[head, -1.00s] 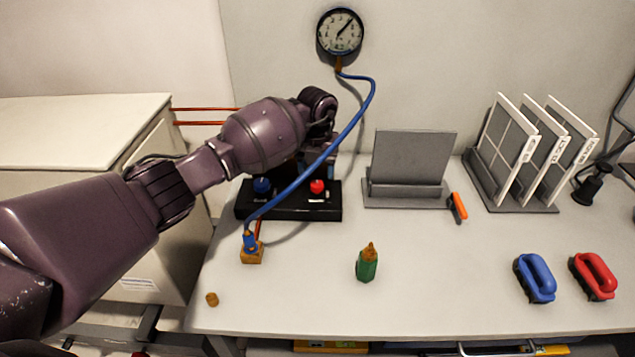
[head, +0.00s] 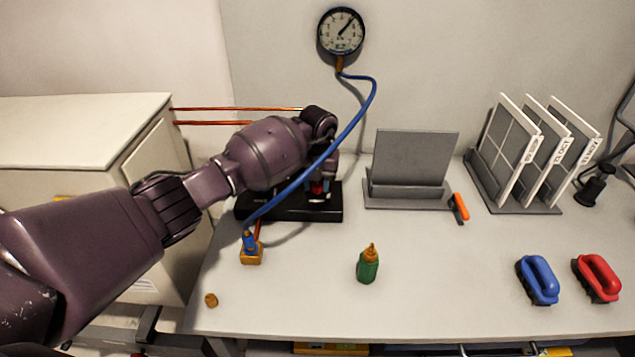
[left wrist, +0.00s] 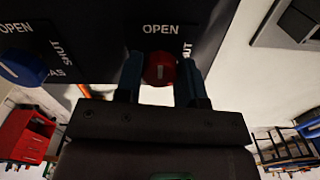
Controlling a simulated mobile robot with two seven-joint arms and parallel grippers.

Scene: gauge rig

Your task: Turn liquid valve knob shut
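The red knob (head: 319,187) sits on the right of a black valve block (head: 270,214) at the table's back left. In the left wrist view the red knob (left wrist: 159,68) has its white mark upright, toward the word OPEN; SHUT is at its right. My left gripper (left wrist: 160,75) has one finger on each side of this knob, very close to it, and looks open. In the head view my left gripper (head: 322,182) partly covers the knob. The blue knob (left wrist: 22,67) with a partly seen GAS label is on the left. My right gripper is out of view.
A blue hose (head: 330,150) runs from the gauge (head: 341,31) past my gripper to an orange-based fitting (head: 251,253). A grey stand (head: 410,180), an orange-handled tool (head: 459,207) and a green bottle (head: 368,265) are to the right. The front middle is clear.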

